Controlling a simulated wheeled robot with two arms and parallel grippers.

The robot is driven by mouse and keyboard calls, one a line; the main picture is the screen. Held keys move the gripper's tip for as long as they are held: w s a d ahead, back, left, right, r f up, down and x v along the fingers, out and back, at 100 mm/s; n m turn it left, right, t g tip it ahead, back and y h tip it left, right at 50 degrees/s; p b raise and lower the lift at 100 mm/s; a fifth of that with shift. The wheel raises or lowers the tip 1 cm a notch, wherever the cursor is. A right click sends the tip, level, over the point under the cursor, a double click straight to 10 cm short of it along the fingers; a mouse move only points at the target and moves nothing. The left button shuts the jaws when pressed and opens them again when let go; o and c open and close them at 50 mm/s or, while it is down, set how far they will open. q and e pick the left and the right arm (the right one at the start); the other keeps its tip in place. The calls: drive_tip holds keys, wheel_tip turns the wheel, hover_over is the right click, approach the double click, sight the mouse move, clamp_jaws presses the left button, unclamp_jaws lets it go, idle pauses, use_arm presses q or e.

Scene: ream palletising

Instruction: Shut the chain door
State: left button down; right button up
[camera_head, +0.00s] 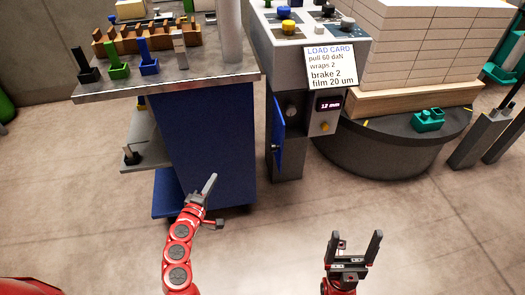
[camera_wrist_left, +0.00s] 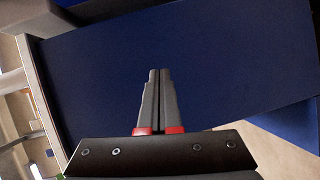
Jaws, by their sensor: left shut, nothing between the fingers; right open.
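The chain door looks to be the narrow blue door (camera_head: 278,138) on the front of the grey machine cabinet (camera_head: 288,165). It stands swung out, seen nearly edge-on, with a dark opening and a round part showing to its right. My left gripper (camera_head: 211,185) is shut and empty, in front of the blue side of the workbench, to the left of and below the door. In the left wrist view the left gripper's fingers (camera_wrist_left: 159,72) are together before a blue panel (camera_wrist_left: 215,60). My right gripper (camera_head: 356,247) is open and empty above the floor, to the right of and below the door.
The workbench (camera_head: 205,140) with colored holders stands left of the cabinet. A load card (camera_head: 330,66) and a small display (camera_head: 329,103) are on the machine. Right of it, a round dark turntable (camera_head: 385,150) bears stacked reams (camera_head: 430,45). The floor in front is clear.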

sight(277, 147)
use_arm(q)
drive_tip(key=s+d+r+m+h, duration=0.2)
drive_tip(key=d+r+m+h, duration=0.1)
drive_tip(key=d+r+h, duration=0.35)
drive_tip(key=w+d, duration=0.9)
drive_tip(key=shift+w+d+g, duration=0.25)
drive_tip(key=shift+g, duration=0.15)
drive_tip(key=shift+d+n+y, duration=0.1)
drive_tip(key=shift+n+y, duration=0.15)
drive_tip(key=shift+n, duration=0.05)
